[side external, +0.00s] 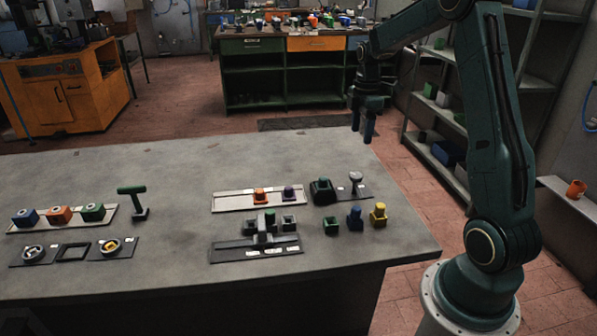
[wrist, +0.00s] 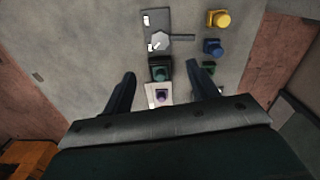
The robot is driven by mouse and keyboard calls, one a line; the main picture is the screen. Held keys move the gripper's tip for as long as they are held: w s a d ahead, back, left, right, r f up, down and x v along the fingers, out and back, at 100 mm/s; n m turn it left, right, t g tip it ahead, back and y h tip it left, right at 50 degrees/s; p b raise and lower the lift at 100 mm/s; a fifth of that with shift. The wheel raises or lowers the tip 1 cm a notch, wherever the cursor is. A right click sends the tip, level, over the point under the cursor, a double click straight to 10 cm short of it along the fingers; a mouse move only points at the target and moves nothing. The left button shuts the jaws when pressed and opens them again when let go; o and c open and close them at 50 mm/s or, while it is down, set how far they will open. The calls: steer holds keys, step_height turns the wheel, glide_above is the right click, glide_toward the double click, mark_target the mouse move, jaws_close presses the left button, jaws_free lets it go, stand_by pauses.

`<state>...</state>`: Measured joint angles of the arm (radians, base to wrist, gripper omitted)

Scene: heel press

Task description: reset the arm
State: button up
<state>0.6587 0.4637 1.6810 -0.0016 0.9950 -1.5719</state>
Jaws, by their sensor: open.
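My gripper (side external: 362,130) hangs high above the far right part of the grey table (side external: 150,170), fingers pointing down. Its two fingers are spread apart with nothing between them. In the wrist view my gripper (wrist: 162,72) shows both fingers apart, with table items far below. My arm reaches in from the right, with its base beside the table's right end. No part touches the fingers.
A pale tray (side external: 231,201) holds an orange and a purple piece. A grey press-like fixture (side external: 262,238) stands in front. Blue (side external: 355,218) and yellow (side external: 378,215) pieces stand right. A green T-shaped tool (side external: 132,203) stands left. The table's far middle is clear.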

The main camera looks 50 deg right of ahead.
stand_by(0.4)
steer(key=s+a+r+m+t, duration=0.1)
steer(key=s+a+r+m, duration=0.15)
steer(key=a+r, duration=0.5)
steer(key=s+a+r+m+t, duration=0.1)
steer(key=s+a+r+m, duration=0.2)
steer(key=a, duration=0.7)
steer(key=s+a+r+m+t, duration=0.1)
steer(key=s+a+m+t, duration=0.2)
steer(key=s+a, duration=0.8)
steer(key=s+m, duration=0.2)
steer(key=shift+s+t, duration=0.3)
steer(key=shift+s, duration=0.1)
